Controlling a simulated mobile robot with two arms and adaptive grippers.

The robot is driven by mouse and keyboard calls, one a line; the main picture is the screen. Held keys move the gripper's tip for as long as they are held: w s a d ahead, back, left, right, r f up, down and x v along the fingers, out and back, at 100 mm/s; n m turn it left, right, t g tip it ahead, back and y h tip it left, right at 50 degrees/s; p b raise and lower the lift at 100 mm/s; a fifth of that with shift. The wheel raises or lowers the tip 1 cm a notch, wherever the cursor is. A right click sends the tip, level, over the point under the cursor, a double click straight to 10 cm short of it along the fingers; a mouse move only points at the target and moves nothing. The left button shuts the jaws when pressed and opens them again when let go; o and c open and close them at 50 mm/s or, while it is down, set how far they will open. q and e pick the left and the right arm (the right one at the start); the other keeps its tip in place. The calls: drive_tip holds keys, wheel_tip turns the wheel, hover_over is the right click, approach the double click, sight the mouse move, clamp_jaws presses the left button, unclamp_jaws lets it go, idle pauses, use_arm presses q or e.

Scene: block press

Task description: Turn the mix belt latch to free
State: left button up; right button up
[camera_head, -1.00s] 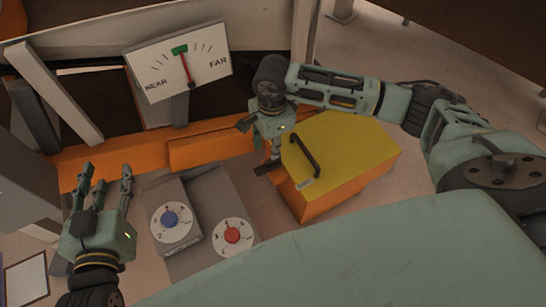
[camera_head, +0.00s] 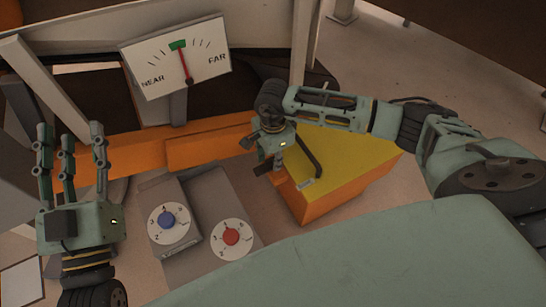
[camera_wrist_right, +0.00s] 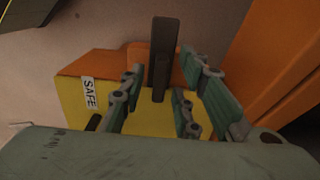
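A dark upright bar, seemingly the latch (camera_wrist_right: 164,50), stands at the edge of the yellow-topped orange box (camera_head: 345,160). In the head view my right gripper hides most of the bar. My right gripper (camera_head: 268,166) points down at the box's left edge. In the right wrist view its fingers (camera_wrist_right: 163,80) are spread on both sides of the bar, with gaps showing. A "SAFE" label (camera_wrist_right: 90,94) is on the box, left of the bar. I see no "free" label. My left gripper (camera_head: 72,140) is open and empty at the far left, fingers up.
A grey panel has a blue knob (camera_head: 166,220) and a red knob (camera_head: 232,237) on white dials. A NEAR/FAR gauge (camera_head: 160,65) stands behind, its red needle near the middle. A dark handle (camera_head: 307,155) is on the yellow lid. Orange beams (camera_head: 205,148) run behind the panel.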

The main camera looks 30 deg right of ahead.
drive_tip(key=shift+c, duration=0.3)
clamp_jaws()
